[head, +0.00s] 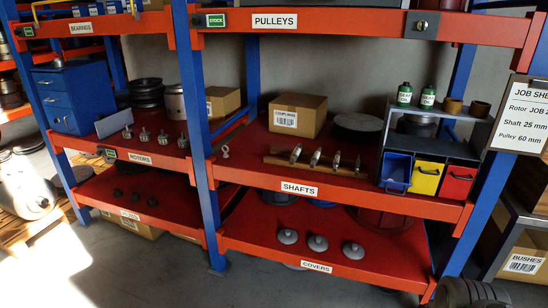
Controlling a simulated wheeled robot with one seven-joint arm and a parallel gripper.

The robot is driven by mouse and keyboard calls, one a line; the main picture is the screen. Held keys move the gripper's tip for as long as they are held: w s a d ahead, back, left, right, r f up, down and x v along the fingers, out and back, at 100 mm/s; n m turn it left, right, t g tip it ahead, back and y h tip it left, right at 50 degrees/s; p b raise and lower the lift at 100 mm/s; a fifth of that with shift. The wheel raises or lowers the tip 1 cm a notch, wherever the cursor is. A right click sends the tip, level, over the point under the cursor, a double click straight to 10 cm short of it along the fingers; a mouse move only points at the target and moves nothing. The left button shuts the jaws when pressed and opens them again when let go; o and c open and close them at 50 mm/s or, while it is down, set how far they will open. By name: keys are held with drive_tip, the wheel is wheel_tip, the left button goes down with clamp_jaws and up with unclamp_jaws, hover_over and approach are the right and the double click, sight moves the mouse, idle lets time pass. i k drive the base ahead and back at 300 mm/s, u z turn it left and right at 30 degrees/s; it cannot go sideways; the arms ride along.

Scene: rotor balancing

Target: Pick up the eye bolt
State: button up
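A small pale metal eye bolt (225,151) stands on the red middle shelf (240,170), just right of the blue upright between the rotors and shafts sections. Its ring is at the top. It appears to touch nothing beside it. My gripper is not in view.
The blue upright (201,130) is close on the eye bolt's left. A wooden rack of shafts (312,161) and a cardboard box (298,116) are to its right. The pulleys shelf (350,27) is above. Grey floor (150,270) in front is clear.

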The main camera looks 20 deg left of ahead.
sight(225, 155)
drive_tip(key=u, duration=0.25)
drive_tip(key=i, duration=1.65)
drive_tip(key=u, duration=1.4)
drive_tip(key=i, duration=0.95)
drive_tip(key=u, duration=0.75)
drive_tip(key=i, duration=0.5)
drive_tip(key=z, duration=0.05)
